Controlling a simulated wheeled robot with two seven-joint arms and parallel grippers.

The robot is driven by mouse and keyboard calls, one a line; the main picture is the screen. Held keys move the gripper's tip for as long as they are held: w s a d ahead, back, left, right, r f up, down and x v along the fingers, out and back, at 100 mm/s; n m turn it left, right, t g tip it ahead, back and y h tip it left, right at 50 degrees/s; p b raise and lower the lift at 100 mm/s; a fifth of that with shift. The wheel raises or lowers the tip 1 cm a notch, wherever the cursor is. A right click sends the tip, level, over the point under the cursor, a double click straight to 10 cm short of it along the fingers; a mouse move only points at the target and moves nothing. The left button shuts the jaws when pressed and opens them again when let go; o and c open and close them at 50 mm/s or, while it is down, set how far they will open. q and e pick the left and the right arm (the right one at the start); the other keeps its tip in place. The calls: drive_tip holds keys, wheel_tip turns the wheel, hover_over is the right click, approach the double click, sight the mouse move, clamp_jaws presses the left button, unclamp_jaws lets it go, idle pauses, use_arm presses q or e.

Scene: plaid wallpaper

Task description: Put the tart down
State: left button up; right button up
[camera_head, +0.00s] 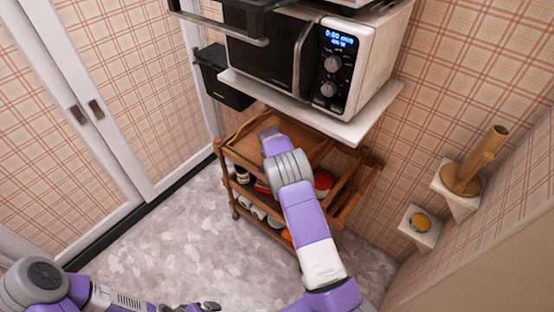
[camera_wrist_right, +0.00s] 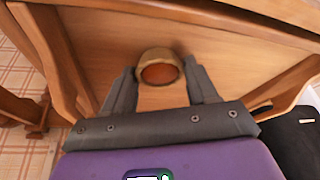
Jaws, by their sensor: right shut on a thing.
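The tart (camera_wrist_right: 160,76), a small round pastry with a tan crust and an orange-brown middle, is between the fingers of my right gripper (camera_wrist_right: 160,85). The gripper is shut on it. Behind it in the wrist view is the wooden top tray (camera_wrist_right: 225,45) of the cart. In the head view my right gripper (camera_head: 268,131) is over the cart's top tray (camera_head: 312,146); I cannot make out the tart there. Whether the tart touches the tray is unclear. My left gripper (camera_head: 205,306) is at the bottom edge, away from the cart, its fingers too small to judge.
A white microwave (camera_head: 365,62) on a wall shelf (camera_head: 300,108) hangs above the cart's back. Lower cart levels hold several items, including a red one (camera_head: 322,182). Small wall shelves at right carry a wooden object (camera_head: 465,178) and a round yellow-topped item (camera_head: 421,222). The top tray looks mostly bare.

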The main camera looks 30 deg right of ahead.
drive_tip(key=o, duration=1.1)
drive_tip(key=shift+f, duration=0.1)
drive_tip(key=shift+o, duration=0.2)
drive_tip(key=shift+r, duration=0.3)
drive_tip(key=p+v, duration=0.4)
drive_tip(key=v, duration=0.7)
drive_tip(key=shift+r, duration=0.35)
drive_tip(key=shift+a, duration=0.15)
